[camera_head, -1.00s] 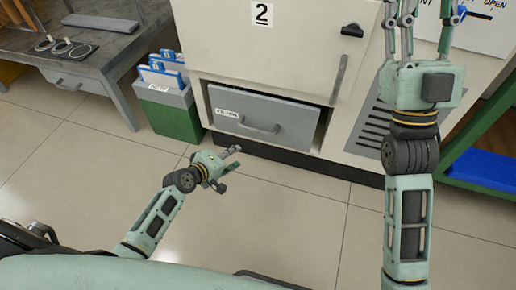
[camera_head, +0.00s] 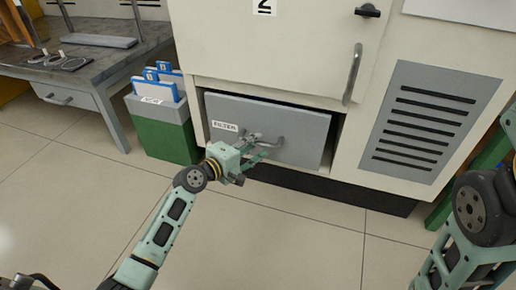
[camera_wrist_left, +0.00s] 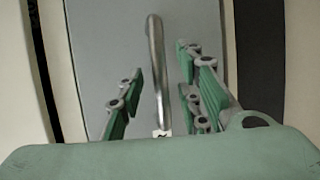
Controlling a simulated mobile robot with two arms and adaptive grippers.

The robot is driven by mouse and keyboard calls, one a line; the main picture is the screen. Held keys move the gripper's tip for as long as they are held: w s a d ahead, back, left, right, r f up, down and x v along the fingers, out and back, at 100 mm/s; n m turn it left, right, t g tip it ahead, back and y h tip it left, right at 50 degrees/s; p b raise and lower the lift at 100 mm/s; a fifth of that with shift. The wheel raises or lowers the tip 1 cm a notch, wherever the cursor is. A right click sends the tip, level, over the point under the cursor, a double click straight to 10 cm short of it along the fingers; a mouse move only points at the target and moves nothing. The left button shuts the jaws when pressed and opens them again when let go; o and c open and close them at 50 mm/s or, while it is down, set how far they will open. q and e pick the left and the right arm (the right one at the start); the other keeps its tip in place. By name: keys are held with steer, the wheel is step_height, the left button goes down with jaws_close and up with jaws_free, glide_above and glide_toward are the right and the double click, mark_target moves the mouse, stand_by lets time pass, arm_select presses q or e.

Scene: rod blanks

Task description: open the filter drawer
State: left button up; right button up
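The filter drawer (camera_head: 300,130) is a grey panel labelled FILTER, low in the cream machine, and looks closed or nearly so. Its bar handle (camera_head: 268,143) is on the front face. My left gripper (camera_head: 262,146) is at the handle in the head view. In the left wrist view, the handle (camera_wrist_left: 156,75) stands between the two green fingers (camera_wrist_left: 160,95), with visible gaps on both sides, so the gripper is open around it. My right arm shows at the right edge of the head view, but its gripper is out of frame.
A grey workbench (camera_head: 90,65) is further left. A vertical door handle (camera_head: 353,75) is above the drawer, a vent panel (camera_head: 425,120) to its right. The tiled floor in front is clear.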

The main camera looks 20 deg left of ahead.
arm_select(q)
steer(key=shift+b+x, duration=0.3)
steer(key=shift+x, duration=0.75)
